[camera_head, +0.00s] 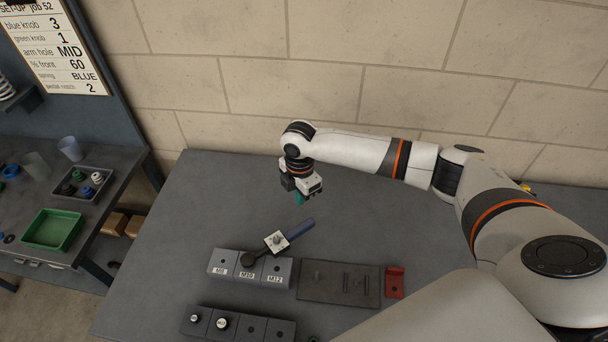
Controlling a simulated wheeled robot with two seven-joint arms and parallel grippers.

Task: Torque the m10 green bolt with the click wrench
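The click wrench has a blue handle (300,229), a pale square piece in its middle and a dark head. It lies slanted over the labelled grey block (222,264), its head near the M10 label. The green bolt cannot be made out there; the wrench head may cover it. My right gripper (299,195) hangs above the table, behind and above the wrench and apart from it. A small teal piece shows at its fingertips; I cannot tell whether that is a finger pad or something held. My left gripper is not in view.
A dark tray (320,290) with several small parts and a red holder (394,281) sit right of the block. Another dark block with sockets (251,327) is in front. The grey table (200,200) is clear at the left and back. A side bench holds a green bin (50,231).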

